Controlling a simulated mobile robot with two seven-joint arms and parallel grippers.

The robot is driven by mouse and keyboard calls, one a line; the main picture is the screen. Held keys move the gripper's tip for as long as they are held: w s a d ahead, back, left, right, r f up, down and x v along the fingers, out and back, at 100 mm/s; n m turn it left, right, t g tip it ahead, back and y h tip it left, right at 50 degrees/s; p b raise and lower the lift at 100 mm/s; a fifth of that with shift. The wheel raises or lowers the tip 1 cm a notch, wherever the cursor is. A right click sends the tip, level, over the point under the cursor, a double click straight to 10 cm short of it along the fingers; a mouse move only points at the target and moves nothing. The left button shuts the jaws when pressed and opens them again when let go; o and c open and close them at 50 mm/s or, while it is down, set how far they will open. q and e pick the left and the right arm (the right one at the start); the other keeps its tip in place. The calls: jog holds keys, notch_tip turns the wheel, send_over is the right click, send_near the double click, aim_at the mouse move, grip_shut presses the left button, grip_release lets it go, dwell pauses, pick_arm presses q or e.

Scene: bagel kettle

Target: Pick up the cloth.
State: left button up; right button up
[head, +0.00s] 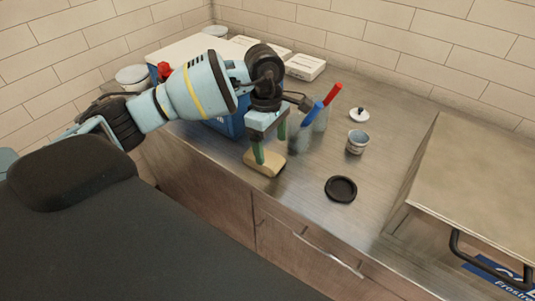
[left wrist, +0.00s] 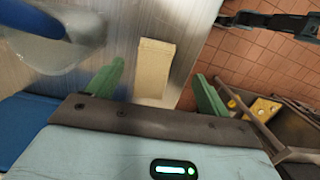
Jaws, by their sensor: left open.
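The cloth (head: 265,168) is a small folded tan rectangle lying flat on the metal counter near its front edge. It also shows in the left wrist view (left wrist: 153,68), between the fingers in the picture. My left gripper (head: 270,142) points down with its green fingers apart over the cloth. In the left wrist view the open fingers (left wrist: 158,85) stand to either side of it with nothing gripped. I cannot tell whether a fingertip touches the cloth. My right gripper does not show.
Clear containers (head: 300,134) with a blue and a red item stand just right of the gripper. A blue crate (head: 228,124) is behind it. A cup (head: 357,142), white lid (head: 359,114) and black disc (head: 341,189) lie rightward. A raised metal-topped unit (head: 480,185) stands at right.

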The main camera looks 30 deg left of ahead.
pick_arm(q)
jog(key=a+r, duration=0.1)
jog(key=w+a+y, duration=0.1)
jog(key=a, duration=0.1)
jog(key=shift+r, duration=0.4)
jog(key=shift+s+d+f+p, duration=0.15)
jog(key=shift+f+p, duration=0.1)
jog(key=shift+f, duration=1.7)
jog(key=shift+s+a+f+p, duration=0.1)
jog(key=shift+s+f+p, duration=0.1)
jog(key=shift+f, duration=1.75)
jog(key=shift+d, duration=0.1)
jog(key=shift+c, duration=0.4)
jog(key=c, duration=1)
